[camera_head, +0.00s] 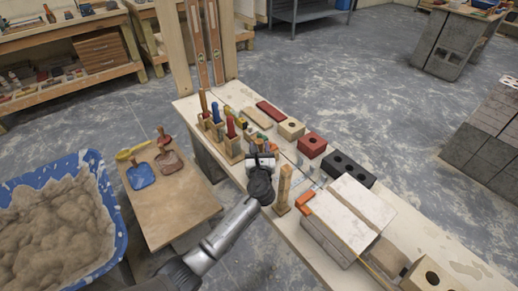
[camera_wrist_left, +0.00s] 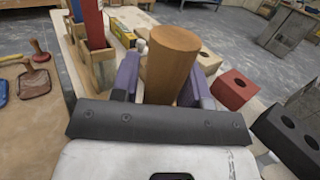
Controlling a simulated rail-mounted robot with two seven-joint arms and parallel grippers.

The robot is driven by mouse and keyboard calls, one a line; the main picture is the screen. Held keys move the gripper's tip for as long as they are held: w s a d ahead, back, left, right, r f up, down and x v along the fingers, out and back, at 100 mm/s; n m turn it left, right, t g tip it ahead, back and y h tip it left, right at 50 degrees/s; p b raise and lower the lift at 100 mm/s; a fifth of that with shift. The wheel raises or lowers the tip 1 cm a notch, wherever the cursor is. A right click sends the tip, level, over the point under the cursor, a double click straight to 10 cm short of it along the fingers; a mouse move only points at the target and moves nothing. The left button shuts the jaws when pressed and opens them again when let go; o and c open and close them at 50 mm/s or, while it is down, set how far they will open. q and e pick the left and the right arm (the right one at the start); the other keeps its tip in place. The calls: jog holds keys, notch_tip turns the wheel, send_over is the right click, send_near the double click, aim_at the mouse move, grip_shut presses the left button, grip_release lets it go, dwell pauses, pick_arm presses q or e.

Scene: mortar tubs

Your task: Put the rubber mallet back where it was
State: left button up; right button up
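A thick round wooden handle (camera_wrist_left: 170,62), which looks like the rubber mallet's, stands between the purple fingers of my left gripper (camera_wrist_left: 165,85) in the left wrist view. The fingers touch it on both sides. The mallet's head is hidden in that view. In the head view my left gripper (camera_head: 262,158) is over the workbench, just right of the wooden tool holder (camera_head: 233,157). The mallet is too small and covered to make out there. The holder also shows in the left wrist view (camera_wrist_left: 100,70), with red and blue handles standing in it. My right gripper is in neither view.
An upright wooden piece (camera_head: 284,188) stands close to my left gripper. A red block (camera_head: 312,145), a black block (camera_head: 347,168) and pale slabs (camera_head: 350,212) lie along the bench. A blue tub (camera_head: 100,205) of mortar and a board (camera_head: 168,200) with trowels are left.

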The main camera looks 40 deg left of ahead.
pick_arm(q)
jog(key=shift+o, duration=1.4)
jog(key=shift+f, duration=0.1)
jog(key=shift+s+d, duration=0.1)
jog(key=p+v, duration=0.4)
jog(key=v, duration=0.9)
jog(key=shift+s+d, duration=0.2)
jog(key=shift+s, duration=0.05)
